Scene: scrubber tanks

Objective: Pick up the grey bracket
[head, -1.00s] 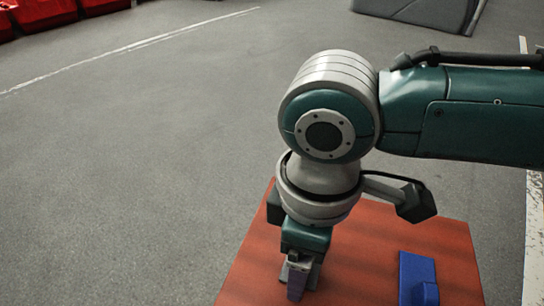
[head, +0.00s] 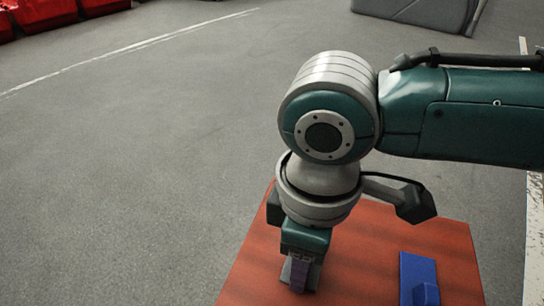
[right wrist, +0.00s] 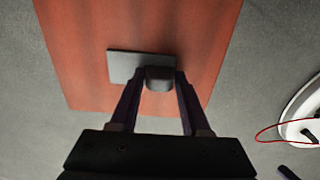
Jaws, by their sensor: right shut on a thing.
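The grey bracket (right wrist: 127,66) is a flat plate with a raised block. It shows in the right wrist view over the red tabletop (right wrist: 85,45). My right gripper (right wrist: 160,80) is shut on the raised block, with one dark finger on each side. In the head view this gripper (head: 301,278) points down over the left part of the tabletop and hides most of the bracket. I cannot tell whether the bracket still touches the tabletop. My left gripper is not in view.
A blue bracket (head: 418,272) lies on the red tabletop (head: 375,245) to the right of my gripper, apart from it. Grey floor (head: 130,180) is open to the left. Red containers (head: 45,12) stand at the far left, and a grey object (head: 415,10) at the back.

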